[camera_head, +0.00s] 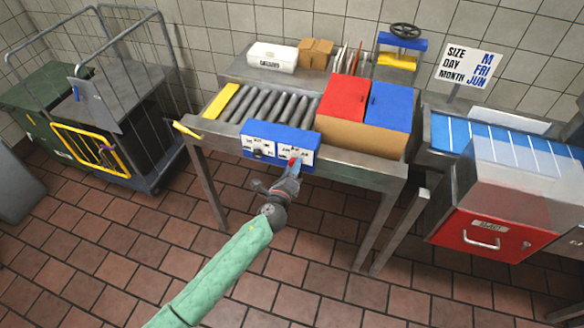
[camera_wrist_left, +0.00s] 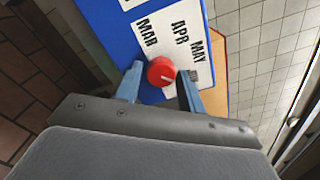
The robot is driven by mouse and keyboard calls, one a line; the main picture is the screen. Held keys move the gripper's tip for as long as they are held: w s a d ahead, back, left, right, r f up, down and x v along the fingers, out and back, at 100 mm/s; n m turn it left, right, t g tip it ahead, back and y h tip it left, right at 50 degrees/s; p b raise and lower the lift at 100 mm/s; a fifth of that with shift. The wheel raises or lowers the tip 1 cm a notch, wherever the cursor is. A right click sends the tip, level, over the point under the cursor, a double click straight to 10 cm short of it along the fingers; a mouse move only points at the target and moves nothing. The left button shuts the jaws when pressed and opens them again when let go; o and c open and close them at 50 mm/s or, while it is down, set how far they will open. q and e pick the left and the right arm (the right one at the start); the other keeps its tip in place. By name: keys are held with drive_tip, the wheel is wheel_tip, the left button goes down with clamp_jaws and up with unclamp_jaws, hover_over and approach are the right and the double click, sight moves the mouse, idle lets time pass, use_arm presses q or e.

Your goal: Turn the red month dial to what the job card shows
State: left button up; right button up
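The job card (camera_head: 468,65) at the back right reads SIZE M, DAY FRI, MONTH JUN. A blue control box (camera_head: 251,135) with white label plates is on the front of the roller table. In the left wrist view, the red month dial (camera_wrist_left: 160,69) sits below the printed MAR, APR and MAY. A small pale mark shows on its right side; other month labels are hidden. My left gripper (camera_head: 293,168) is at the box's right half. Its blue fingers (camera_wrist_left: 160,82) stand apart on both sides of the dial, with a small gap visible. My right gripper is out of view.
A black dial (camera_head: 259,153) is on the box's left half. A cardboard box with red (camera_head: 346,98) and blue flaps stands on the table above. A red drawer unit (camera_head: 484,240) is at the right. A wire cart (camera_head: 120,105) stands left. Tiled floor is clear in front.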

use_arm(q)
drive_tip(key=shift+o, duration=0.9)
drive_tip(key=b+v, duration=0.2)
drive_tip(key=v, duration=0.5)
drive_tip(key=shift+s+a+b, duration=0.15)
drive_tip(key=shift+s+b, duration=0.2)
drive_tip(key=shift+b, duration=0.05)
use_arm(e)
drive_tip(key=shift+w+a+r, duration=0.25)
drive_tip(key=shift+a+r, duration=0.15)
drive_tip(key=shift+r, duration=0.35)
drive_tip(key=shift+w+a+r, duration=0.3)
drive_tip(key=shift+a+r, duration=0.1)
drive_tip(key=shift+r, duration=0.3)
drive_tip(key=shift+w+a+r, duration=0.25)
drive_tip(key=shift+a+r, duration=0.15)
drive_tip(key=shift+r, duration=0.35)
use_arm(q)
drive_tip(key=shift+n, duration=0.3)
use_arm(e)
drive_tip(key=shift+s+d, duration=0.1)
